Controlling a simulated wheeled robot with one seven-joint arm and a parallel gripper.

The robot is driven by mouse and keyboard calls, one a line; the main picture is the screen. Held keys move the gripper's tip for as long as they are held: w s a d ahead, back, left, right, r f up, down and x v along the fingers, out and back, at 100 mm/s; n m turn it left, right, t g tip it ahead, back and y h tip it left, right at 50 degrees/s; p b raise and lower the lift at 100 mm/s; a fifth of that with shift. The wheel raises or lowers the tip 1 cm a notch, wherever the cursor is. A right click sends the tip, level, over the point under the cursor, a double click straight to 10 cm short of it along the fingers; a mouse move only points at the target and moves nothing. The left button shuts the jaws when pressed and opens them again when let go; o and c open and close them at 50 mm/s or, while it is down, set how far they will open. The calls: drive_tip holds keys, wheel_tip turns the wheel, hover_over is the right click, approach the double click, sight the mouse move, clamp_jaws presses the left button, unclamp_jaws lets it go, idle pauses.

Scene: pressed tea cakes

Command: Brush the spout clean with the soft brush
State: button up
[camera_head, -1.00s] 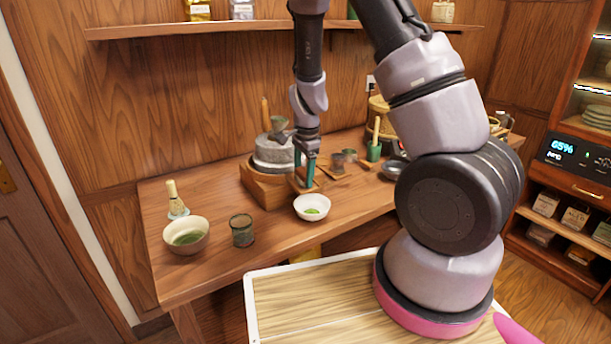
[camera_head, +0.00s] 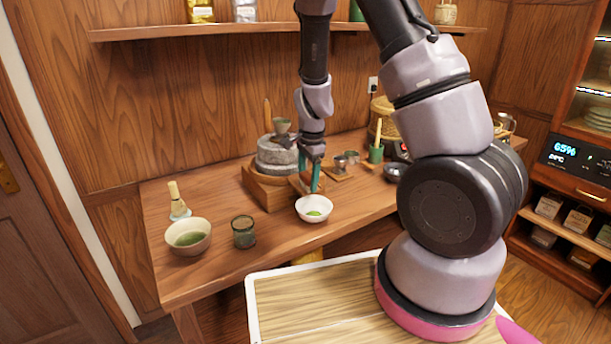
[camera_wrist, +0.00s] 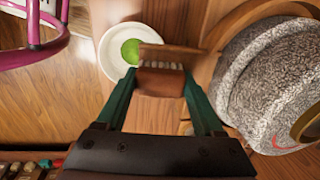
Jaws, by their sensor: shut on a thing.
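My gripper (camera_head: 315,186) is over the table, between the stone mill (camera_head: 276,154) and the white bowl (camera_head: 325,216). In the wrist view its green fingers (camera_wrist: 160,82) are shut on a brown wooden block with pale bristles, the soft brush (camera_wrist: 158,83). The bristles face a thin wooden piece, seemingly the spout (camera_wrist: 180,52), beside the bowl rim; whether they touch it I cannot tell. The bowl holds green powder and also shows in the wrist view (camera_wrist: 112,67). The grey mill also stands at right there (camera_wrist: 265,80). In the head view the brush is too small to make out.
Small tins (camera_head: 346,160) and a green holder (camera_head: 375,153) stand behind right. The table's front edge lies just before the bowl.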

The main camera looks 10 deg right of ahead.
drive_tip(key=shift+s+d, duration=0.2)
drive_tip(key=shift+s, duration=0.55)
drive_tip(key=s+r, duration=0.1)
drive_tip(key=r, duration=0.1)
drive_tip(key=s+d+r, duration=0.1)
drive_tip(key=s+r, duration=0.1)
drive_tip(key=shift+s+d+r, duration=0.1)
drive_tip(key=shift+s+r, duration=0.1)
drive_tip(key=shift+r, duration=0.05)
drive_tip(key=shift+w, duration=0.1)
